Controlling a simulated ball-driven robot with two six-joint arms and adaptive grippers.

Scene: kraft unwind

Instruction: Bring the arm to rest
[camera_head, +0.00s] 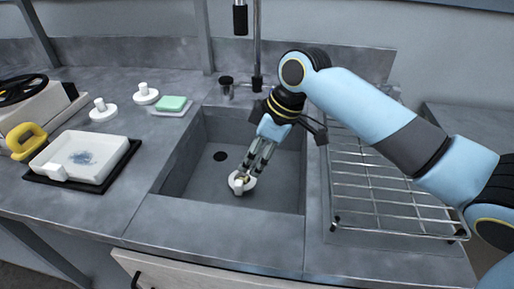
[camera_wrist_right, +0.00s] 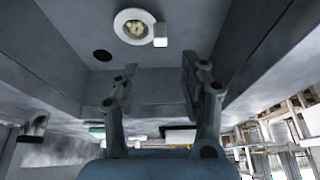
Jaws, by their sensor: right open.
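My right arm (camera_head: 365,105) reaches in from the right, and its gripper (camera_head: 254,168) points down into the grey sink (camera_head: 217,215). The gripper is open and also shows in the right wrist view (camera_wrist_right: 156,75), with nothing between its fingers. A small white round piece (camera_head: 241,187) with a yellowish middle lies on the sink floor near the fingertips. In the right wrist view the same white piece (camera_wrist_right: 122,18) is beyond the fingertips, apart from them. My left gripper is not in view.
A wire rack (camera_head: 380,200) stands right of the sink, under my arm. A tap (camera_head: 257,50) rises behind the sink. On the left counter are a white tray (camera_head: 112,157), a yellow ring-like object (camera_head: 38,135), two white knobbed pieces and a green sponge (camera_head: 172,103).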

